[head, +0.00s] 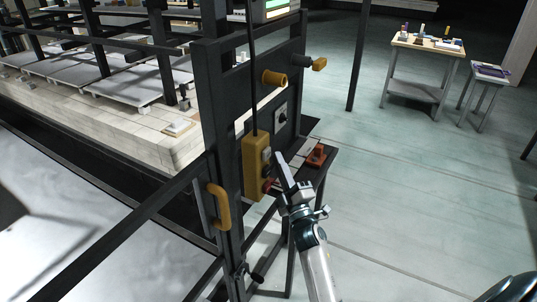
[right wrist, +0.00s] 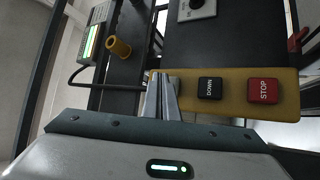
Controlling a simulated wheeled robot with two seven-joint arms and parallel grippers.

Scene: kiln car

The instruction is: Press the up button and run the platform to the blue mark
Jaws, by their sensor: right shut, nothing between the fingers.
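A yellow control box (head: 256,168) hangs on a dark post. In the right wrist view the box (right wrist: 233,106) shows a black DOWN button (right wrist: 209,88) and a red STOP button (right wrist: 263,91). The up button is not readable; the fingers cover the box's left end, beside DOWN. My right gripper (head: 280,157) is shut and empty, its tips at the box face. The fingers (right wrist: 161,82) overlap the box there; I cannot tell whether they touch or press it. A grey flat surface (head: 75,235) lies at lower left; I cannot tell if it is the platform. No blue mark is discernible. My left gripper is not in view.
A lit green display (head: 277,9) tops the post frame, which carries yellow knobs (head: 274,78) and a yellow handle (head: 218,206). A small side table with a red item (head: 317,154) stands close behind my right gripper. Open floor (head: 400,190) lies to the right.

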